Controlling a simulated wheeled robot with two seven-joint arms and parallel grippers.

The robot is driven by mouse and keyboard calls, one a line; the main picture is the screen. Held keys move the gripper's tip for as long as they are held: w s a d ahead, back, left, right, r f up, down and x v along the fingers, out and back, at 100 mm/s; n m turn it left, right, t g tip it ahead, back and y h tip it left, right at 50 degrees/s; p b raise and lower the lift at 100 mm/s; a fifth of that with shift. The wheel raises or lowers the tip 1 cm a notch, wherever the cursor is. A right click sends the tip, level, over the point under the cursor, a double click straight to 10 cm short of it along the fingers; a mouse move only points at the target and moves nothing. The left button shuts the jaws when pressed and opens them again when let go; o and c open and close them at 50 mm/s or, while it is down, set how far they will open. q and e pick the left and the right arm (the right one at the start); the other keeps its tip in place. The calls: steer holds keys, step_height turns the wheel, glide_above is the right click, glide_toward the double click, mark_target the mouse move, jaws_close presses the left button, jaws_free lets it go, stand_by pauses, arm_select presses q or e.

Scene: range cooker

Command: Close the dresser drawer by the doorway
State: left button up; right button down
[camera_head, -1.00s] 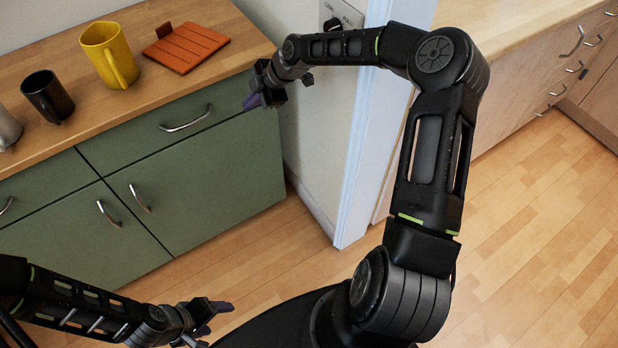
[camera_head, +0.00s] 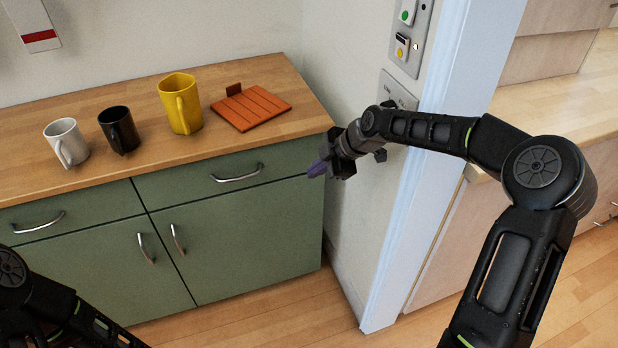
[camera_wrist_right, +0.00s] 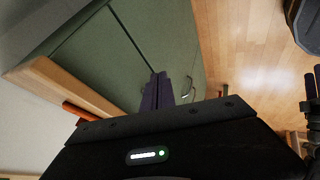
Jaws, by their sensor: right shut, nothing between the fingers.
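The green dresser (camera_head: 255,245) stands against the wall, and its right-hand drawer (camera_head: 200,185) is the one nearer the doorway. That drawer's front looks flush with the dresser, with no visible gap. My right gripper (camera_head: 317,169) has purple fingers at the drawer's right end, close to the dresser's corner; I cannot tell whether they touch it. In the right wrist view its fingers (camera_wrist_right: 157,92) are together and empty, in front of the green dresser front (camera_wrist_right: 130,50). My left arm shows at the lower left of the head view, but its gripper is out of frame.
On the wooden top stand a white mug (camera_head: 66,142), a black mug (camera_head: 118,130), a yellow mug (camera_head: 181,103) and an orange slatted board (camera_head: 251,106). The white door frame (camera_head: 425,170) is right of the dresser. Wooden floor (camera_head: 270,318) lies in front.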

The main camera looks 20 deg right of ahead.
steer(key=shift+v, duration=2.2)
steer(key=s+a+f+m+p, duration=0.1)
steer(key=s+a+f+m, duration=0.35)
steer(key=f+m, duration=0.45)
steer(key=s+a+f+m, duration=0.3)
steer(key=a+f+m, duration=0.2)
steer(key=f+m, duration=0.4)
steer(key=s+a+f+g+p, duration=0.1)
steer(key=s+a+f, duration=0.4)
steer(key=s, duration=0.7)
steer(key=s+a+f+g, duration=0.4)
steer(key=s+a+f, duration=0.1)
steer(key=s, duration=0.8)
steer(key=shift+s+f+m+p, duration=0.3)
steer(key=shift+f+p, duration=0.05)
steer(key=shift+f, duration=0.3)
